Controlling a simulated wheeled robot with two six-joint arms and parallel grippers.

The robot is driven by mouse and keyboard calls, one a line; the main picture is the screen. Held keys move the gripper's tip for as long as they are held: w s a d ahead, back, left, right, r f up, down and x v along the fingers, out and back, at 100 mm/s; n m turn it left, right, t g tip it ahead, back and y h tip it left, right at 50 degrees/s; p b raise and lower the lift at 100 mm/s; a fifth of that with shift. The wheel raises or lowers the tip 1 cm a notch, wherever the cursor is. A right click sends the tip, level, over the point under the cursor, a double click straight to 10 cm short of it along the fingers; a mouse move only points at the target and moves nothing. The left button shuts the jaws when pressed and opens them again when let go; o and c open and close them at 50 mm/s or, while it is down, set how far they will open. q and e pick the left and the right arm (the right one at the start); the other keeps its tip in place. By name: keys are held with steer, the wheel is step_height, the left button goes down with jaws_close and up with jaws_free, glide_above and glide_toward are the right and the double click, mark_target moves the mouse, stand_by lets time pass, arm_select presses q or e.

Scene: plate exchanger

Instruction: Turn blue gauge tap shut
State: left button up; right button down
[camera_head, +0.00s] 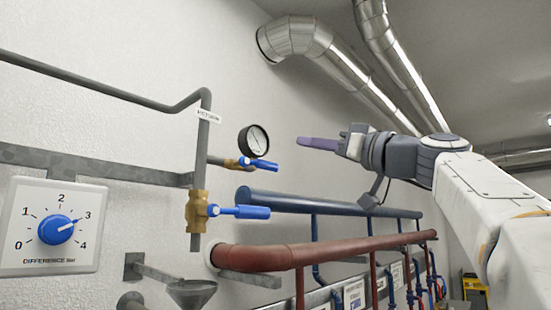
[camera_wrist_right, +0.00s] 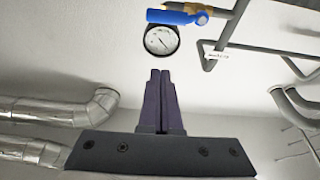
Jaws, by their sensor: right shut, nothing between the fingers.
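The blue gauge tap (camera_head: 262,164) is a lever on a small brass valve on a short branch pipe, just below the round pressure gauge (camera_head: 254,140). Its lever points right, away from the vertical pipe. My left gripper is not in view.
A second blue lever (camera_head: 240,211) sits on a larger brass valve (camera_head: 196,212) lower on the grey pipe. A blue pipe (camera_head: 330,205) and a red pipe (camera_head: 320,253) run below. A dial box (camera_head: 85,250) is at left. The air around my right gripper is free.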

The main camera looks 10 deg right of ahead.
step_height(320, 180, up, 3)
steer(key=p, duration=0.7)
glide_above(261, 164)
steer(key=d, duration=0.3)
steer(key=shift+w+d+r, duration=0.1)
steer(key=shift+w+r, duration=0.1)
steer(key=shift+h, duration=0.3)
steer(key=shift+s+d+f+b, duration=0.15)
steer(key=shift+f+b, duration=0.25)
steer(key=shift+f, duration=1.8)
